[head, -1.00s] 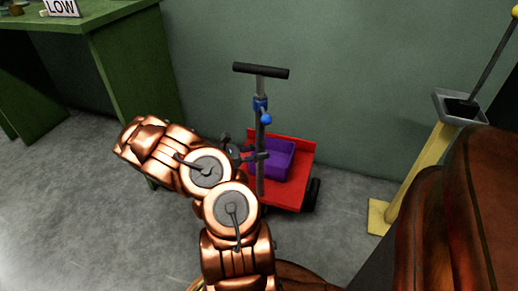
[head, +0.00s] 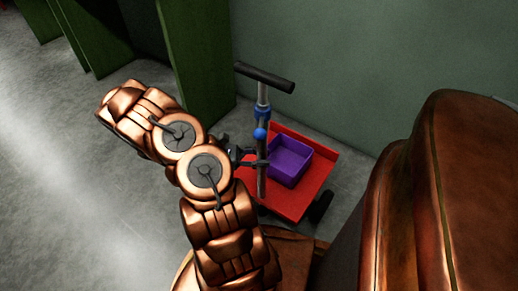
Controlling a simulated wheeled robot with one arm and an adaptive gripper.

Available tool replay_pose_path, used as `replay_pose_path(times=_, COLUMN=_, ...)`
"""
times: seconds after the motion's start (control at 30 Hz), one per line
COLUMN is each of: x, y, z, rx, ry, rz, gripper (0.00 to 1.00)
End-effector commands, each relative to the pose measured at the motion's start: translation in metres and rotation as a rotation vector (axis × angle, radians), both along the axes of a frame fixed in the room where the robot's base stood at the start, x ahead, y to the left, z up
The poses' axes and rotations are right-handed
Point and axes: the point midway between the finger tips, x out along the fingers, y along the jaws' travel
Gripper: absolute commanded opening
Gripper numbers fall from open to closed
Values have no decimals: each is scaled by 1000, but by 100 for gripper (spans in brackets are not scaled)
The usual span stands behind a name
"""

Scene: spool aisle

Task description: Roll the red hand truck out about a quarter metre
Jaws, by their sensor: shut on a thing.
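The red hand truck (head: 312,200) stands on the grey floor near the green wall, with a dark wheel at its right side. Its upright grey post carries a black crossbar handle (head: 264,77) and a blue clamp with a blue knob (head: 261,133). A purple bin (head: 290,160) sits on the red deck. My gripper (head: 258,160) is shut on the post, below the blue knob. My copper-coloured arm hides the left part of the truck and some of the gripper.
Green bench or cabinet panels (head: 195,60) stand behind and to the left of the truck. The green wall (head: 330,60) is close behind it. Open grey floor (head: 50,190) lies to the left.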

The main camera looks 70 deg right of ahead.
Motion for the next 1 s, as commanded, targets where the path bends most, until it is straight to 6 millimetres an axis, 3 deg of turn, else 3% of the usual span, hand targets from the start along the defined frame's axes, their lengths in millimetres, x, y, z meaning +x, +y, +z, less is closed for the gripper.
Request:
replay_pose_path(times=0.43, x=-2, y=4, z=-1, rx=2, ry=-2, rz=-11, gripper=0)
replay_pose_path(times=0.47, x=-2, y=4, z=-1, rx=1, ry=-1, rz=-11, gripper=35)
replay_pose_path(times=0.6, x=-2, y=3, z=-1, rx=0, ry=-1, rz=-9, gripper=49)
replay_pose_path(times=0.7, x=-2, y=3, z=-1, rx=0, ry=-1, rz=-8, gripper=58)
replay_pose_path(times=1.0, x=0, y=3, z=-1, rx=0, ry=-1, rz=-6, gripper=58)
